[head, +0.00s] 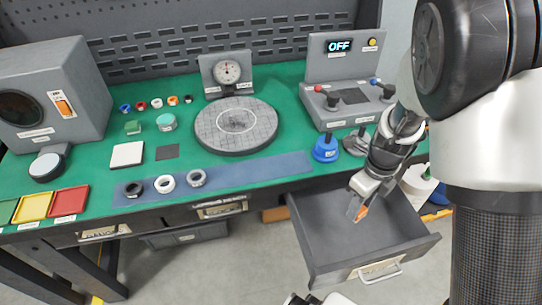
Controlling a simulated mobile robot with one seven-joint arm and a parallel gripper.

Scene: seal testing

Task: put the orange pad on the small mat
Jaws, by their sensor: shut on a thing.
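My gripper (357,208) points down over the open drawer, at the right of the head view. It is shut on the orange pad (362,213), of which only a small orange part shows between the fingers. A small dark grey square (167,152) lies flat on the green bench top at the left and looks like the small mat. It is bare and well to the left of my gripper.
The open drawer (335,232) juts out below the bench edge and looks empty. A long blue strip (245,168) carries several rings at its left. A round grey plate (234,126), a white square (127,154) and a blue weight (326,147) stand on the bench.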

